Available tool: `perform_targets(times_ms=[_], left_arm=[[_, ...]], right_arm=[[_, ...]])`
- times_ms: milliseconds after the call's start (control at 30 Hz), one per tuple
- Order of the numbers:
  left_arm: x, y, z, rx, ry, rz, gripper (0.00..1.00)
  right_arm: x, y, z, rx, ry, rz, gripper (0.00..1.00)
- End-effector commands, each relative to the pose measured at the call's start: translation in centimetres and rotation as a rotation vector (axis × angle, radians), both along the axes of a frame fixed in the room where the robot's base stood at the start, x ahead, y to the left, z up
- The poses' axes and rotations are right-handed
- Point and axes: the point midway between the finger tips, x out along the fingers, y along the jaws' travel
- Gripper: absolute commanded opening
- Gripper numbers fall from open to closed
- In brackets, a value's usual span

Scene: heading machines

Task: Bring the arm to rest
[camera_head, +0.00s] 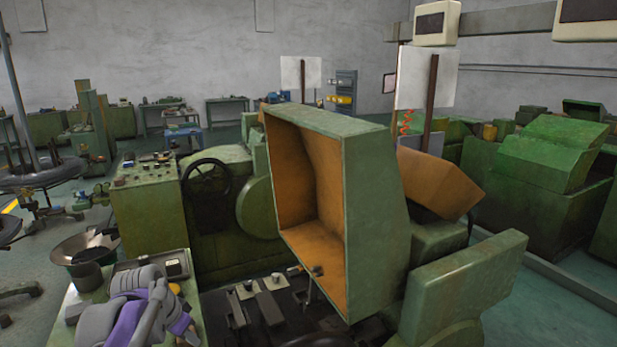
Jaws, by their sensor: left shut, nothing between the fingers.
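My left arm, grey and purple, shows at the bottom left, over the light green table top (85,300) beside the machine. My left gripper (186,332) is at the lower end of the arm, near the table's right edge. It is shut with nothing held; its fingertips are small and partly hidden. My right arm and gripper are out of view.
A green heading machine with an open, orange-lined hood (375,220) fills the middle. A metal bowl (68,247) and a tray (122,278) sit behind my arm. A control box with buttons (150,210) and a black handwheel (206,178) stand beyond. Floor shows at far left.

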Motion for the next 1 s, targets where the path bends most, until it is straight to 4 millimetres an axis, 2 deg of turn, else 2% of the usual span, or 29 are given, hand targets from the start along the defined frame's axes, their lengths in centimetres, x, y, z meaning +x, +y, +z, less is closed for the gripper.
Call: perform_targets(times_ms=[33,167,300,400,500,600,700,1000], left_arm=[[-2.4,-1.4,-0.2,0.0,-0.006,0.033,0.0],[-7.7,-4.0,-1.5,-0.007,-0.032,0.137,0.0],[-13.4,-6.0,-3.9,-0.024,-0.066,0.243,0.0],[-17.0,-6.9,-6.0,-0.041,-0.093,0.31,0.0],[-19.6,-7.5,-7.9,-0.058,-0.115,0.361,0.0],[-21.2,-7.8,-9.3,-0.072,-0.131,0.396,0.0],[-22.0,-7.9,-10.0,-0.079,-0.14,0.413,0.0],[-22.1,-7.9,-10.1,-0.081,-0.141,0.419,0.0]], right_arm=[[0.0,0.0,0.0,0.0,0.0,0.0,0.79],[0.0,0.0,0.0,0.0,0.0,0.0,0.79],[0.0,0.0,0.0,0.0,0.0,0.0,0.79],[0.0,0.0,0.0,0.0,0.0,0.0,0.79],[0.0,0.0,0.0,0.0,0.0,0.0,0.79],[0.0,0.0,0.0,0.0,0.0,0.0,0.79],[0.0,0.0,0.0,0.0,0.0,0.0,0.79],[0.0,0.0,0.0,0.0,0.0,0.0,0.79]])
